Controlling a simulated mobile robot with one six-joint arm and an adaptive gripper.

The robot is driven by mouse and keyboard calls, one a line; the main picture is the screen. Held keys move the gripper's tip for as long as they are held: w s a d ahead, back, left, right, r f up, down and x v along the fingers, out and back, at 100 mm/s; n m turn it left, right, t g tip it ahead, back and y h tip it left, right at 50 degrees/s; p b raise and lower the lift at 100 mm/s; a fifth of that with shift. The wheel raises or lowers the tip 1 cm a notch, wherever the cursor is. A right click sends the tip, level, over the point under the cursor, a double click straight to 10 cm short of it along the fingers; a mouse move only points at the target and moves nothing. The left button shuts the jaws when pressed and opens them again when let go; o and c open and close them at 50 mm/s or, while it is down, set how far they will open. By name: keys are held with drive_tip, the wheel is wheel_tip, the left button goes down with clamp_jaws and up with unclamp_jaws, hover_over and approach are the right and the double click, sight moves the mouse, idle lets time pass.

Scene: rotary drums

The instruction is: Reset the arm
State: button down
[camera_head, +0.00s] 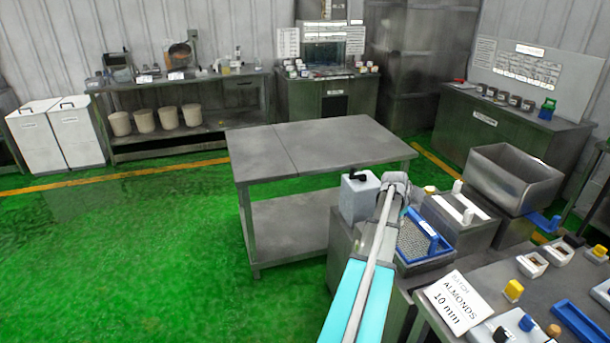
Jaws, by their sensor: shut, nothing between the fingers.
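My arm (372,268) reaches up from the bottom edge, with a pale blue link and a long grey bar. It ends in a grey rounded joint (396,181) near the right end of the bare metal table. I cannot make out my gripper or its fingers in this view. The far side of the joint is hidden. No object is visibly held by the part of the arm that shows.
A bare metal table (325,143) stands ahead. An "Almonds 10 mm" card (457,302) lies at lower right. Green floor (130,255) is clear at left.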

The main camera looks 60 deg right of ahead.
idle(0.3)
drive_tip(key=w+a+n+t, duration=0.1)
drive_tip(key=w+a+n, duration=0.2)
drive_tip(key=w+a, duration=0.5)
drive_tip(key=w+a+n, duration=0.2)
drive_tip(key=w+a, duration=0.3)
drive_tip(key=w, duration=0.7)
drive_tip(key=w+a+n+y, duration=0.1)
drive_tip(key=w+a+n, duration=0.2)
drive_tip(key=w+a, duration=0.45)
drive_tip(key=w+a+n+t, duration=0.1)
drive_tip(key=w+a+n, duration=0.3)
drive_tip(key=a, duration=0.7)
drive_tip(key=w+a+n+y, duration=0.1)
drive_tip(key=w+a+n, duration=0.1)
drive_tip(key=w+a, duration=0.7)
drive_tip(key=s+a+f+n+y, duration=0.1)
drive_tip(key=a+n, duration=0.8)
drive_tip(key=a, duration=2.5)
drive_tip(key=shift+s+a+n, duration=0.3)
drive_tip(key=shift+s+a, duration=0.1)
drive_tip(key=shift+s, duration=0.05)
